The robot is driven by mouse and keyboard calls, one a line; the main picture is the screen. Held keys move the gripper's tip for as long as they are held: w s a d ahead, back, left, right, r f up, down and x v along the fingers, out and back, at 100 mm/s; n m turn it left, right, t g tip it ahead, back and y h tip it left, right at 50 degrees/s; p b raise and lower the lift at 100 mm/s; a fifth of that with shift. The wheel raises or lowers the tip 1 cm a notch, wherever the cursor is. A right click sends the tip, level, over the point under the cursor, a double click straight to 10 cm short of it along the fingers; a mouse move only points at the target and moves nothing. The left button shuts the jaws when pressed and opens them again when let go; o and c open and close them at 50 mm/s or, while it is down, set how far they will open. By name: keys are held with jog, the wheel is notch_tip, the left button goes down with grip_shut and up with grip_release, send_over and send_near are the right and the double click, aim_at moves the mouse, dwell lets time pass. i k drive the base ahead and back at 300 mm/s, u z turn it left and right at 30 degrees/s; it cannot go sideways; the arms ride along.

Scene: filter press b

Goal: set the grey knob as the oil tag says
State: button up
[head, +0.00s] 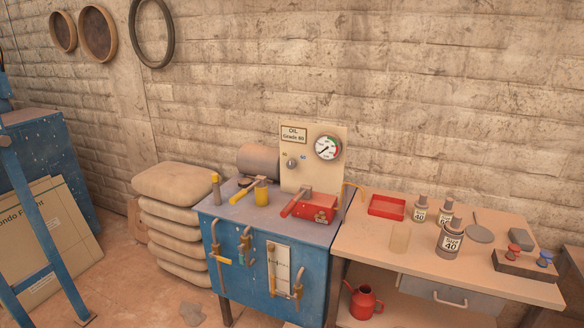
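The oil tag (293,134) is fixed at the upper left of a cream panel and reads "OIL Grade 80". The small grey knob (292,163) sits below it on the same panel (316,178). Small marks stand above the knob to its left and right; they are too small to read surely, and I cannot tell which way the knob points. A round gauge (327,148) with a white face and a green and red band is to the right of the tag. My gripper is not in view.
The panel stands at the back of a blue machine (262,272), behind a red box (320,208) and yellow-handled parts (262,193). Sacks (172,183) are stacked left.

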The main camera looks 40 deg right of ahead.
aim_at(291, 163)
jog(key=i, duration=0.85)
jog(key=u, duration=0.05)
